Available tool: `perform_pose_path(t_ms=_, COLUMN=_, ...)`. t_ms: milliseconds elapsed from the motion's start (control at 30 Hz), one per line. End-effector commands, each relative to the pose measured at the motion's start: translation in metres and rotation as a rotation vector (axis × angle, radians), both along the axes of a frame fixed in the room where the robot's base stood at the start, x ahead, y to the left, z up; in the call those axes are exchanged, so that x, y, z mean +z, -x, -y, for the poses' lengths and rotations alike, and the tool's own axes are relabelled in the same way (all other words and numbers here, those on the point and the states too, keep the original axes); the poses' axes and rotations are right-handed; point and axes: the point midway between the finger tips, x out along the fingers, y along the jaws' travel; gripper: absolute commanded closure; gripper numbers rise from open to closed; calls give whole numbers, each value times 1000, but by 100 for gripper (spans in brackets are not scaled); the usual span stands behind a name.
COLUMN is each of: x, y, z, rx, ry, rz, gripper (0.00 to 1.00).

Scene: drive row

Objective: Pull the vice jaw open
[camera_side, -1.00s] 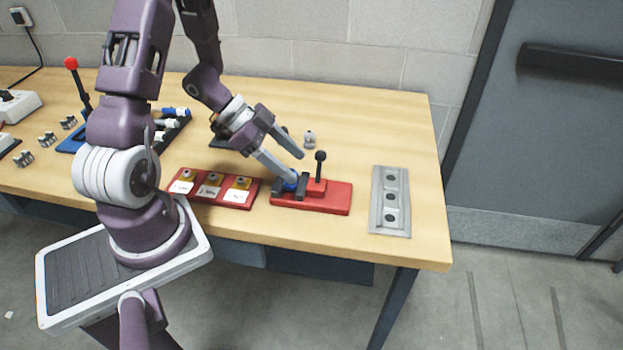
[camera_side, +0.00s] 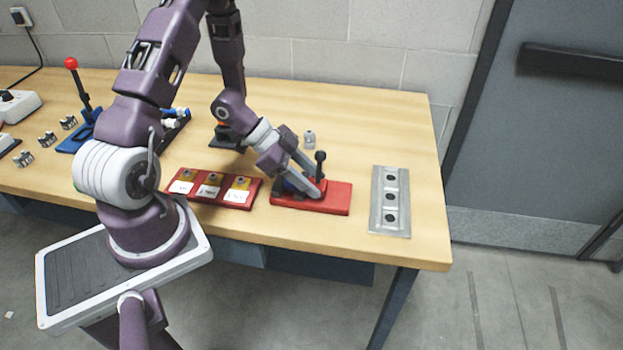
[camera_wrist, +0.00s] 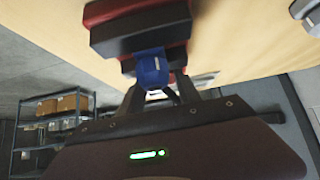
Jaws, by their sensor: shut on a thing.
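The vice has a red base (camera_side: 338,199) near the front edge of the table. A black-knobbed handle (camera_side: 320,157) stands upright on its jaw. A blue piece sits in the vice, mostly behind my fingers in the side view; in the wrist view the blue piece (camera_wrist: 152,70) shows against a dark block (camera_wrist: 140,38). My gripper (camera_side: 318,184) reaches down to the vice from the left, its fingertips low at the handle's post. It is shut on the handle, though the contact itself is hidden.
A red tray (camera_side: 213,198) with several labelled yellow parts lies just left of the vice. A grey plate with holes (camera_side: 376,213) lies to the right, with bare table between. A small grey fitting (camera_side: 309,139) stands behind. A blue-based red-knobbed lever (camera_side: 72,64) is far left.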

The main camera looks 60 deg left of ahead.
Motion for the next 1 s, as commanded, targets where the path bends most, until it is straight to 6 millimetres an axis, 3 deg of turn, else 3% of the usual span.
perform_pose_path(t_ms=700, x=0, y=-20, z=20, rx=1, ry=0, rz=1, gripper=100)
perform_pose_path(t_ms=733, x=0, y=-20, z=20, rx=1, ry=0, rz=1, gripper=58)
perform_pose_path(t_ms=800, x=0, y=-20, z=20, rx=1, ry=0, rz=1, gripper=45)
perform_pose_path(t_ms=833, x=0, y=-20, z=20, rx=1, ry=0, rz=1, gripper=39)
perform_pose_path(t_ms=1000, x=0, y=-20, z=20, rx=0, ry=0, rz=0, gripper=38)
